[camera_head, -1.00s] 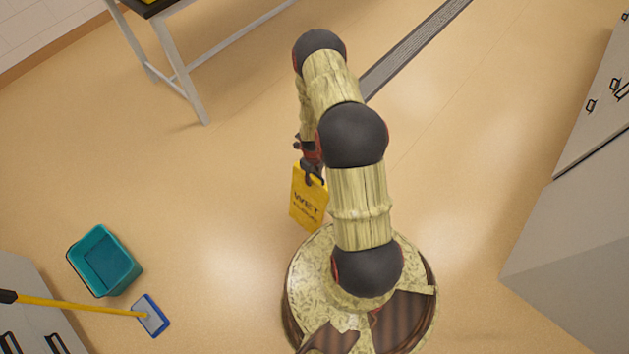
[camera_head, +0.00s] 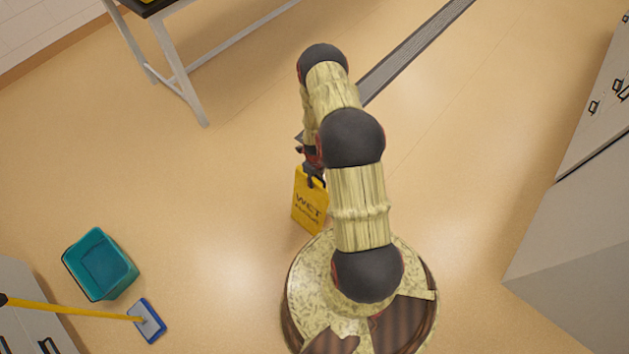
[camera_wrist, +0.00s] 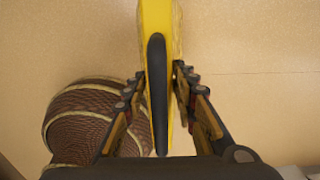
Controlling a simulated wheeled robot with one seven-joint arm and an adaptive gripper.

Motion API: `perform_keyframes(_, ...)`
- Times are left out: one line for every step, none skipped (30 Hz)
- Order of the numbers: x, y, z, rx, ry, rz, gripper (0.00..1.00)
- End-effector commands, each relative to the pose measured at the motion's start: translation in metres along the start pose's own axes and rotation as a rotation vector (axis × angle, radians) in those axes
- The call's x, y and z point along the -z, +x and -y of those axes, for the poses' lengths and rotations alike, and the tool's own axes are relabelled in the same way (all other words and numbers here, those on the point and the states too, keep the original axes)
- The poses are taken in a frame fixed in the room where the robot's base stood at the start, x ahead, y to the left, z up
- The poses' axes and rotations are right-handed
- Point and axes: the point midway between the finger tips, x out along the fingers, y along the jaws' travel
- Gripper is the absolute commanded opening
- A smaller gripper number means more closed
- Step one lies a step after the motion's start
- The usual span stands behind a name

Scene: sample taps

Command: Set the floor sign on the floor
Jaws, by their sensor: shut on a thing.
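The yellow floor sign (camera_head: 308,205) with dark "WET" lettering hangs upright from my gripper (camera_head: 313,178), close to the left side of my base. In the wrist view the sign (camera_wrist: 157,20) is seen along its top edge, with a dark handle strip between the fingers. My gripper (camera_wrist: 155,95) is shut on it there, a finger on each side. The sign's lower edge is near the floor (camera_head: 220,230); I cannot tell whether it touches.
A teal bucket (camera_head: 100,265) and a blue mop head (camera_head: 149,320) with a yellow handle are at lower left. A table frame (camera_head: 185,85) stands at upper left. A floor drain grate (camera_head: 415,48) runs at the top. Grey cabinets (camera_head: 580,230) stand at right. Floor left of the sign is clear.

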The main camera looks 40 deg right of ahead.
Motion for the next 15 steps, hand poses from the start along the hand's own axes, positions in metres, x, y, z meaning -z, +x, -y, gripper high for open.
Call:
perform_keyframes(-0.0007, 0.0016, 0.0006, 0.001, 0.000, 0.001, 0.00)
perform_keyframes(-0.0007, 0.0025, 0.0005, 0.001, 0.000, 0.001, 0.00)
perform_keyframes(0.0002, 0.0021, -0.0002, 0.000, 0.000, 0.000, 0.30)
perform_keyframes(0.0002, 0.0020, -0.0002, 0.000, 0.000, 0.000, 0.32)
perform_keyframes(0.0002, 0.0019, -0.0002, 0.000, 0.000, 0.000, 0.33)
perform_keyframes(0.0002, 0.0019, -0.0002, 0.000, 0.000, 0.000, 0.36)
perform_keyframes(0.0002, 0.0018, -0.0001, 0.000, 0.000, 0.000, 0.37)
perform_keyframes(0.0002, 0.0018, -0.0001, 0.000, 0.000, 0.000, 0.39)
perform_keyframes(0.0002, 0.0018, -0.0001, 0.000, 0.000, 0.000, 0.41)
perform_keyframes(0.0001, 0.0018, -0.0001, 0.000, 0.000, 0.000, 0.43)
perform_keyframes(0.0001, 0.0018, -0.0001, 0.000, 0.000, 0.000, 0.45)
perform_keyframes(0.0001, 0.0018, -0.0001, 0.000, 0.000, 0.000, 0.46)
perform_keyframes(0.0001, 0.0018, -0.0001, 0.000, 0.000, 0.000, 0.46)
perform_keyframes(0.0001, 0.0018, -0.0001, 0.000, 0.000, 0.000, 0.46)
perform_keyframes(0.0001, 0.0018, -0.0001, 0.000, 0.000, 0.000, 0.46)
